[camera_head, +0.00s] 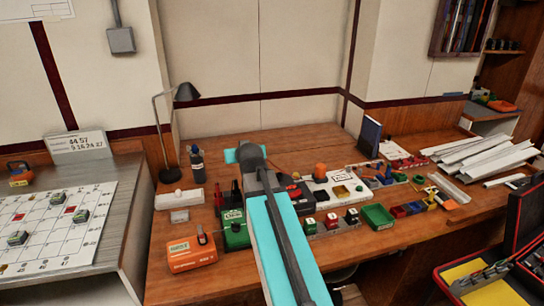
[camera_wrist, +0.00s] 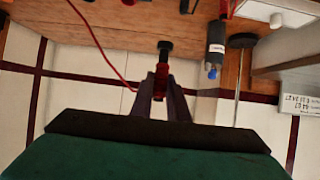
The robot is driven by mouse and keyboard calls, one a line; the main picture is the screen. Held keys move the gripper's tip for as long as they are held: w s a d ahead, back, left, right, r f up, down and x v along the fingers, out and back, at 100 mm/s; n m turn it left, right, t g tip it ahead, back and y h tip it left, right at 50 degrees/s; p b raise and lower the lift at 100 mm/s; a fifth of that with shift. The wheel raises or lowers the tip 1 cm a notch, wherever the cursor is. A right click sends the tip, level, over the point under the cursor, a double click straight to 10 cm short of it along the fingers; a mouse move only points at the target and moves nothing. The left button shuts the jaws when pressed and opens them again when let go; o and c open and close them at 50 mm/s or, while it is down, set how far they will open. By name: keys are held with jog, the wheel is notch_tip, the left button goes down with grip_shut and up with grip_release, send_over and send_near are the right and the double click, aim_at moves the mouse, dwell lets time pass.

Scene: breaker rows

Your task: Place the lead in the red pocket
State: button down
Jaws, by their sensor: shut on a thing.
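In the wrist view, the tips of my gripper (camera_wrist: 161,98) are shut around the lead's red plug (camera_wrist: 161,78), which has a black end (camera_wrist: 165,47). The lead's thin red cable (camera_wrist: 105,55) runs from it to the upper left. In the head view my arm hides the fingertips and the lead. A small red bin (camera_head: 413,208) stands among blue and yellow ones on the bench's right part. The open black case (camera_head: 533,205) at the far right has red on its lid and a yellow area. I cannot tell which of these is the red pocket.
An orange box (camera_head: 192,254) and a green box (camera_head: 236,232) stand near the bench's front edge. A lamp (camera_head: 185,93) and a bottle (camera_head: 197,165) stand at the left. White strips (camera_head: 480,152) lie at the right.

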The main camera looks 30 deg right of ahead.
jog(key=w+a+r+n+y, duration=0.1)
jog(key=a+r+n+y, duration=0.1)
jog(key=a, duration=1.1)
jog(key=w+a+r+n+y, duration=0.1)
jog(key=a+r+n+y, duration=0.1)
jog(key=a, duration=1.1)
jog(key=shift+w+r+t, duration=0.35)
jog(key=shift+r+t, duration=0.05)
jog(key=shift+r, duration=0.4)
